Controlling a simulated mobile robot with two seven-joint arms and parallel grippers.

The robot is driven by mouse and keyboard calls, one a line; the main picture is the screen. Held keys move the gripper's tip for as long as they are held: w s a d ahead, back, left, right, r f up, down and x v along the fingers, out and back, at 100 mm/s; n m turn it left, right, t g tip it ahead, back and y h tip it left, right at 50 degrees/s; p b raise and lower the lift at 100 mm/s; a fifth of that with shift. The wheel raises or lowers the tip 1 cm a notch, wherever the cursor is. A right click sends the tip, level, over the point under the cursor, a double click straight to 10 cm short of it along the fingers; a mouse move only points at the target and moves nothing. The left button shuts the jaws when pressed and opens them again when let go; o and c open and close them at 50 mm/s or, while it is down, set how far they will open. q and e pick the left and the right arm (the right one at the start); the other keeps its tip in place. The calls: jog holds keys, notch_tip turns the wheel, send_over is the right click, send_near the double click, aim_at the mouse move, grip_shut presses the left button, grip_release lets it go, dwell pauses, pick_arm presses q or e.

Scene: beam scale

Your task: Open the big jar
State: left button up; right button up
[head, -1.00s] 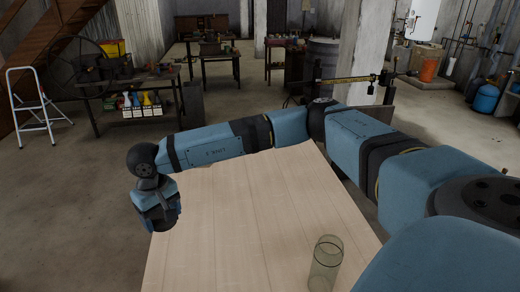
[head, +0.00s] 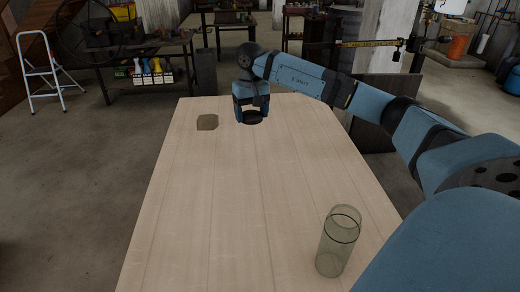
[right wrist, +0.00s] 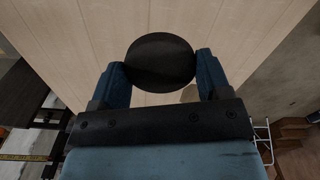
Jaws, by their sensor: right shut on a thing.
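A tall clear greenish glass jar (head: 335,250) stands upright on the near right of the wooden table in the head view. Its top looks open, with a dark ring near the rim. My right gripper (head: 252,112) is at the table's far end, pointing down, well away from the jar. It is shut on a round dark lid (right wrist: 160,62), which sits between both fingers in the right wrist view. The lid's underside is hidden, and I cannot tell whether it touches the table. My left gripper is not in view.
A small brownish block-like thing (head: 207,122) lies on the table (head: 230,200) left of my right gripper. The table's middle is clear. A beam scale (head: 370,43) stands beyond the far right corner. A stepladder (head: 42,72) and a workbench (head: 130,45) are farther back.

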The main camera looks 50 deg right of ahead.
aim_at(254, 170)
jog(key=f, duration=0.6)
jog(key=f+b, duration=0.1)
jog(key=f, duration=0.6)
jog(key=f+b, duration=0.1)
jog(key=f, duration=0.6)
jog(key=shift+d, duration=0.25)
jog(key=shift+f, duration=0.15)
jog(key=o, duration=1)
notch_tip(254, 170, up, 12)
jog(key=shift+r+p, duration=0.2)
jog(key=shift+p, duration=0.45)
